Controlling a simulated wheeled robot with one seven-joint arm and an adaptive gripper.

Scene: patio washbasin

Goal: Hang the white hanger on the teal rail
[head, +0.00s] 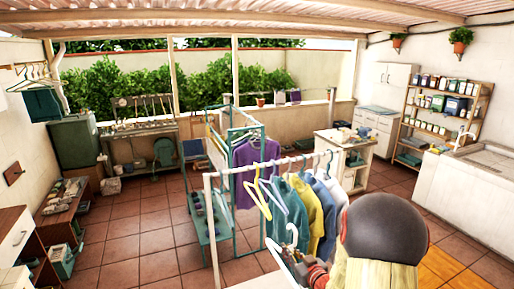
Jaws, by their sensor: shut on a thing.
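The white hanger (291,241) is low in the middle of the head view, hook up and tilted. My gripper (303,269) is shut on it, and its lower part is partly hidden by the gripper and the picture's bottom edge. The teal rail (236,178) is a tall teal frame further back, left of centre, with a purple shirt (257,160) hanging on it. My gripper and the white hanger are nearer than the teal rail and apart from it.
A white rail (217,235) stands between, carrying a yellow hanger (259,192), a teal hanger and several shirts (325,205). A teal bench (208,222) stands left of the teal rail. Open tiled floor (140,225) lies further left. A basin (480,165) is at right.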

